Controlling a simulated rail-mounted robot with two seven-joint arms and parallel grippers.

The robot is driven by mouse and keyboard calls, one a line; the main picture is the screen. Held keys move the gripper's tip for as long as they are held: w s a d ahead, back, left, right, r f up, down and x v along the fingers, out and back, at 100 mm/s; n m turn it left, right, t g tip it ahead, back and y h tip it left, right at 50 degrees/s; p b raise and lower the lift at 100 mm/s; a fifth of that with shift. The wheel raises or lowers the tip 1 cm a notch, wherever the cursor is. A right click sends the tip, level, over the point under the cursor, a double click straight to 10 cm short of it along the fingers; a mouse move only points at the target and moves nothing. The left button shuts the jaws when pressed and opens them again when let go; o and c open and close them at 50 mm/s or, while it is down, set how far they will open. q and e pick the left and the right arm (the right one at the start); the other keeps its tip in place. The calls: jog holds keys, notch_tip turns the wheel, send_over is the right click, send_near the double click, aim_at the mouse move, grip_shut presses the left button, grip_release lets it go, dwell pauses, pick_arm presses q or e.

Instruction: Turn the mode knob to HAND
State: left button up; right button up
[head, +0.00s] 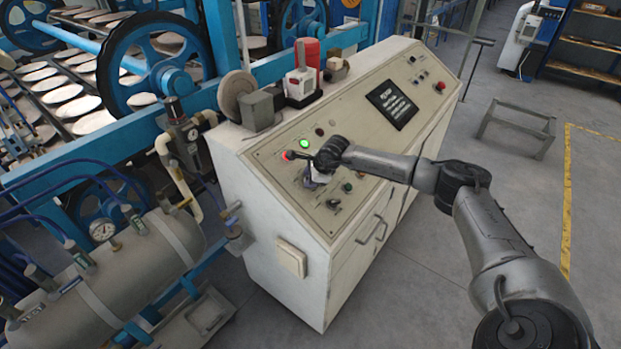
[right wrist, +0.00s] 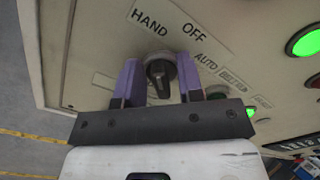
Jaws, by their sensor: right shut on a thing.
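The mode knob (right wrist: 160,72) is a dark round knob on the cream control panel, seen in the right wrist view. The labels HAND (right wrist: 149,21), OFF (right wrist: 193,33) and AUTO (right wrist: 206,62) are printed around it. HAND is at its upper left, OFF at its upper right and AUTO to its right. I cannot tell for certain which label the knob points at. My right gripper (right wrist: 159,80) has its purple fingers on either side of the knob and is shut on it. In the head view my right gripper (head: 313,180) covers the knob. My left gripper is not in view.
The sloped control cabinet (head: 290,225) carries a lit green lamp (head: 304,143), a red lamp (head: 289,155), a dark display (head: 391,104) and other knobs close to my gripper. A red-and-white device (head: 301,80) stands on its top.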

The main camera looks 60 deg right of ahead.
jog(key=o, duration=0.5)
jog(key=shift+c, duration=0.2)
jog(key=shift+o, duration=0.5)
jog(key=v, duration=1.4)
jog(key=shift+d, duration=0.1)
